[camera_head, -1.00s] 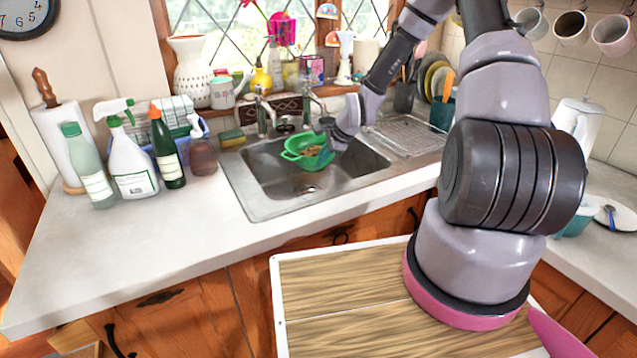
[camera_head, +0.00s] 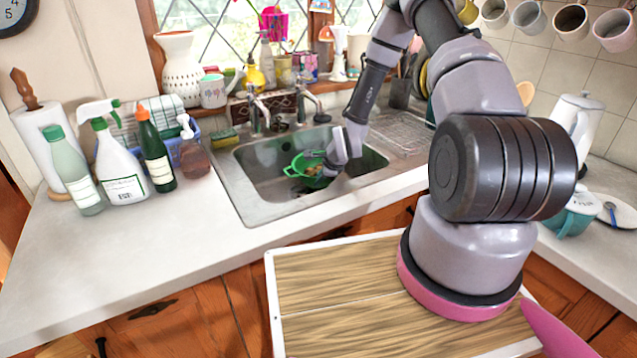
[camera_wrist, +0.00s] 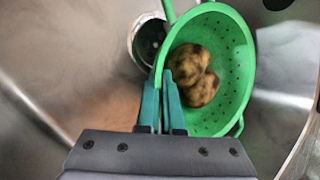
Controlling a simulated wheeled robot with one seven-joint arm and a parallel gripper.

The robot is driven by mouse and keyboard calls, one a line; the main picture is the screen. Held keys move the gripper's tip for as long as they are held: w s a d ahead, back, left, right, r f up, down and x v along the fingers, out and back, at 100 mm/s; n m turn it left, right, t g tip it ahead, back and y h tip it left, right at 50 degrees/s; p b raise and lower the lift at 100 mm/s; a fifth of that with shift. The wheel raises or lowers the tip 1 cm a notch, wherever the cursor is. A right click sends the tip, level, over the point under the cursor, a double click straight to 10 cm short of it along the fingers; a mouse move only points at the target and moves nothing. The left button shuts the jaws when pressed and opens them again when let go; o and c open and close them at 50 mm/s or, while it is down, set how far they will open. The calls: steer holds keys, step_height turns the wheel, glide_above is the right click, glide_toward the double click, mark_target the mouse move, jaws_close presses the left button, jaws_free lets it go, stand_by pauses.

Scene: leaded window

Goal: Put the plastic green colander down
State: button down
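The green plastic colander (camera_head: 297,167) is inside the sink basin, and it also shows in the wrist view (camera_wrist: 236,88). Brown, potato-like lumps (camera_wrist: 193,75) lie in it. My gripper (camera_wrist: 163,84) has its two teal fingers close together on the colander's near left rim. In the head view my wrist comes down into the sink from the right and hides part of the colander. The colander looks tilted in the wrist view. I cannot tell whether its base touches the sink floor.
The metal sink (camera_head: 238,178) has a dark drain (camera_wrist: 147,40) beside the colander. Taps (camera_head: 260,112) stand behind the basin. A drying rack (camera_head: 405,132) is to the right. Bottles (camera_head: 155,150) and a paper towel roll (camera_head: 40,130) stand left; the front left counter is clear.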

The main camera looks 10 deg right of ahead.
steer(key=shift+f, duration=0.45)
steer(key=c, duration=1.5)
jaws_free()
steer(key=shift+f, duration=0.1)
steer(key=o, duration=0.4)
steer(key=shift+o, duration=0.2)
